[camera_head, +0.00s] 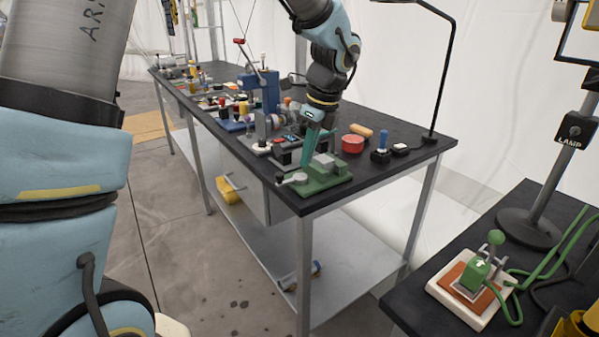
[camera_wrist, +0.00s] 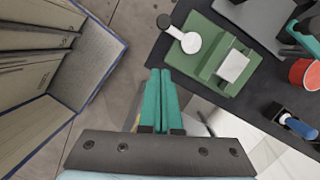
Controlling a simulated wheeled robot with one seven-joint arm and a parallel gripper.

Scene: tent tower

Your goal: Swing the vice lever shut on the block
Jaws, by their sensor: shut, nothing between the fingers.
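The vice (camera_head: 326,181) is a green block-shaped fixture near the front corner of the dark workbench. It also shows in the wrist view (camera_wrist: 205,72). A pale block (camera_wrist: 233,66) sits between its green parts. The lever (camera_wrist: 178,33) has a round white end and a dark knob, and sticks out from the vice's left side; in the head view the lever (camera_head: 292,179) points left toward the bench edge. My gripper (camera_head: 306,166) has green fingers, pressed together and empty. In the wrist view its fingertips (camera_wrist: 160,73) appear below the lever, apart from it in the picture; their height above the bench is unclear.
A red pot (camera_head: 353,144) and a blue-handled tool (camera_head: 381,146) stand right of the vice. Several fixtures crowd the bench behind it. A lamp (camera_head: 437,85) rises at the bench's right. Another table (camera_head: 407,289) with a green device stands at the right.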

